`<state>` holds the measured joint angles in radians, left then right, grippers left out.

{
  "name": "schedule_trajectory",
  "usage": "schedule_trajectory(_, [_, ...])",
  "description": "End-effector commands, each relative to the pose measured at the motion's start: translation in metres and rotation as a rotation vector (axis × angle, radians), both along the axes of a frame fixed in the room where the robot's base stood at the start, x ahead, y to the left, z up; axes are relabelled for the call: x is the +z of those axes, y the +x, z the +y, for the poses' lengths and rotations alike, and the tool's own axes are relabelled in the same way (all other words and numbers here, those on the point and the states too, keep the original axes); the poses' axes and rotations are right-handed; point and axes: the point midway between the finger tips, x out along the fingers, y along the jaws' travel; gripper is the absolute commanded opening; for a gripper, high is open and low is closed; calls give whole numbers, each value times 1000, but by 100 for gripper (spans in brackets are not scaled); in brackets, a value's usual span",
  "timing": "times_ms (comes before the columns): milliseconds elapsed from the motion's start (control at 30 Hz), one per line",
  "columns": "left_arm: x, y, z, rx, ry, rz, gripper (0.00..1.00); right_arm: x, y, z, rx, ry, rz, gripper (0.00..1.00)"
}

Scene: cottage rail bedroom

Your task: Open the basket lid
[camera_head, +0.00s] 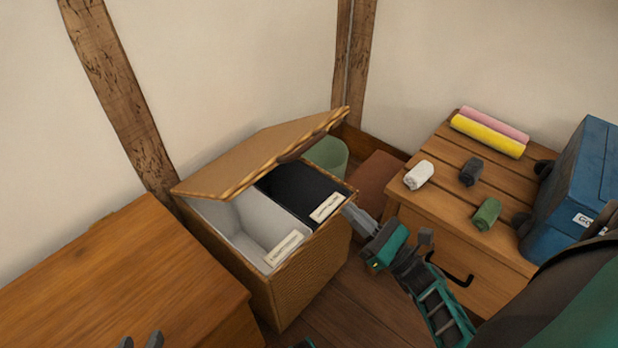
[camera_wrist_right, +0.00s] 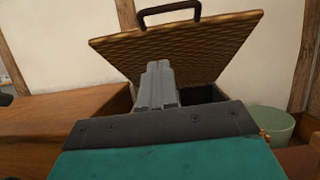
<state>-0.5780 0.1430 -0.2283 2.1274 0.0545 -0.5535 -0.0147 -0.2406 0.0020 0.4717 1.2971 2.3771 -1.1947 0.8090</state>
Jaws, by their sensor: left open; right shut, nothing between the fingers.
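The wicker basket (camera_head: 311,275) stands on the floor between two wooden pieces of furniture. Its lid (camera_head: 255,158) is raised at a slant, hinged at the back, and the inside shows a white compartment and a black compartment with labels on their front edges. In the right wrist view the lid (camera_wrist_right: 180,48) tilts up with a dark handle (camera_wrist_right: 169,12) at its top edge. My right gripper (camera_head: 352,212) is shut and empty at the basket's front right corner; in its wrist view its fingers (camera_wrist_right: 157,82) point toward the opening. My left gripper (camera_head: 140,341) is open, low at the bottom edge.
A wooden chest (camera_head: 120,275) is at the left. A slatted wooden table (camera_head: 445,190) at the right holds rolled cloths and a blue case (camera_head: 575,190). A green bin (camera_head: 328,155) stands behind the basket. Wooden posts line the wall.

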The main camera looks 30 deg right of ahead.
Motion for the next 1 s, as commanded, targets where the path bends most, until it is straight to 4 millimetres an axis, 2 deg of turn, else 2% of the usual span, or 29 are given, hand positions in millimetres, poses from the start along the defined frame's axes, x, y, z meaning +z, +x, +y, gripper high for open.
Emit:
schedule_trajectory(100, [1,0,-3,-3,-5,-4,43,0,0,-6,-25,13,-3,0])
schedule_trajectory(233, [2,0,-3,-4,-7,-4,43,6,13,-2,-24,14,-6,0])
schedule_trajectory(667, [1,1,-2,-1,-4,-3,43,39,90,26,-21,12,-5,0])
schedule_trajectory(800, [6,1,0,4,-2,-7,43,60,96,28,-22,11,-4,0])
schedule_trajectory(1000, [3,1,3,7,3,-3,43,71,101,29,-22,14,-2,0])
